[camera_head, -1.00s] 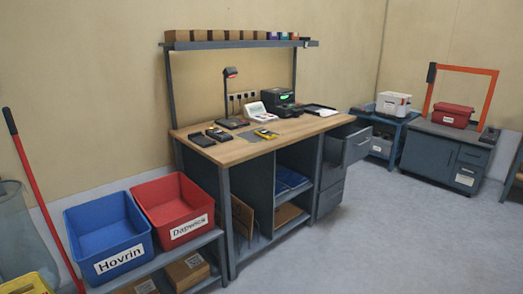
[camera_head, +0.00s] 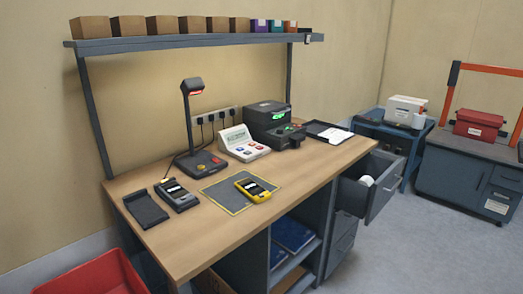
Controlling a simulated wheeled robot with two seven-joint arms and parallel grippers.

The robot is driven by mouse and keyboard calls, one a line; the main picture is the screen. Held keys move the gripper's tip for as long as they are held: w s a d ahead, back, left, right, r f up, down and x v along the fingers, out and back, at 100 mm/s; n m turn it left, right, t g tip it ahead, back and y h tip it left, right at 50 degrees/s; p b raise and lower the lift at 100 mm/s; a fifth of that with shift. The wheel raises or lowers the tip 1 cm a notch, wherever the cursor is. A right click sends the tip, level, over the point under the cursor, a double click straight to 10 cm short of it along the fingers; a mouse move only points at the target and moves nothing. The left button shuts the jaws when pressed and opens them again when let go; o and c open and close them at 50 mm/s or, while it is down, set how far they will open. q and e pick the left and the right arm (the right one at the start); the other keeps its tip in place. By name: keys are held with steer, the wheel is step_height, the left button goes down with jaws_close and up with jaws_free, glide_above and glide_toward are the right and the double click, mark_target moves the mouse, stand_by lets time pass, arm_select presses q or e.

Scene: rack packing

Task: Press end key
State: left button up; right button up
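No key labelled "end" can be read from here. A white desk terminal (camera_head: 243,144) with a small screen and several coloured buttons stands on the wooden workbench (camera_head: 190,236). A yellow handheld device (camera_head: 254,189) with a dark screen and keys lies on a grey mat (camera_head: 226,198). A dark handheld device (camera_head: 176,195) lies to its left, beside a flat black cradle (camera_head: 146,208). The key markings on these devices are too small to read. Neither of my grippers is in view.
A scanner lamp (camera_head: 194,120) and a black printer (camera_head: 272,124) with a green light stand at the bench's back. An open drawer (camera_head: 374,186) juts out at the bench's right. A red bin (camera_head: 95,277) sits at lower left. Floor at right is clear.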

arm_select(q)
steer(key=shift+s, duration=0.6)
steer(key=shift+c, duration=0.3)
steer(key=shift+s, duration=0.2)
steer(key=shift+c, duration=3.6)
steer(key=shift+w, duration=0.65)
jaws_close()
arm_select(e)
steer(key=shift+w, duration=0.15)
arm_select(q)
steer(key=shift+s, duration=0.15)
